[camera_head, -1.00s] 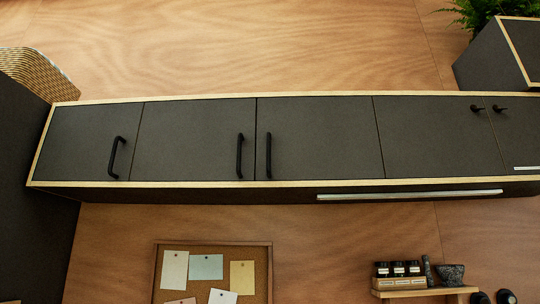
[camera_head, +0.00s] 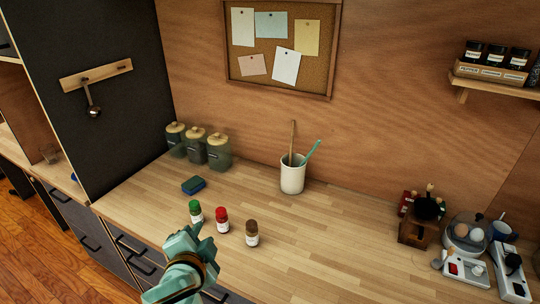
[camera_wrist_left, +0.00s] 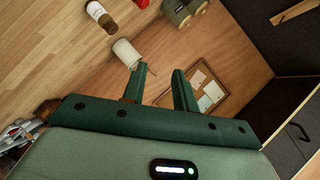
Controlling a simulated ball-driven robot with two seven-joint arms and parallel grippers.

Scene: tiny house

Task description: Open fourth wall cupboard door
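The wall cupboards are out of the head view now. In the left wrist view, a dark cupboard door (camera_wrist_left: 286,151) with a black bar handle (camera_wrist_left: 299,132) shows at the lower right edge. It looks like part of the wall cupboard row, but I cannot tell which door. The fourth door cannot be made out. My left gripper (camera_head: 195,233) is above the counter's front part, by the small jars. In the left wrist view its two green fingers (camera_wrist_left: 160,83) stand apart with nothing between them. My right gripper is in neither view now.
A wooden counter (camera_head: 330,235) holds small jars (camera_head: 221,218), a utensil pot (camera_head: 292,177), canisters (camera_head: 196,148) and a sponge (camera_head: 193,185). A pinboard (camera_head: 280,84) and spice shelf (camera_head: 491,78) are on the wall. A dark side panel (camera_head: 100,130) stands left.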

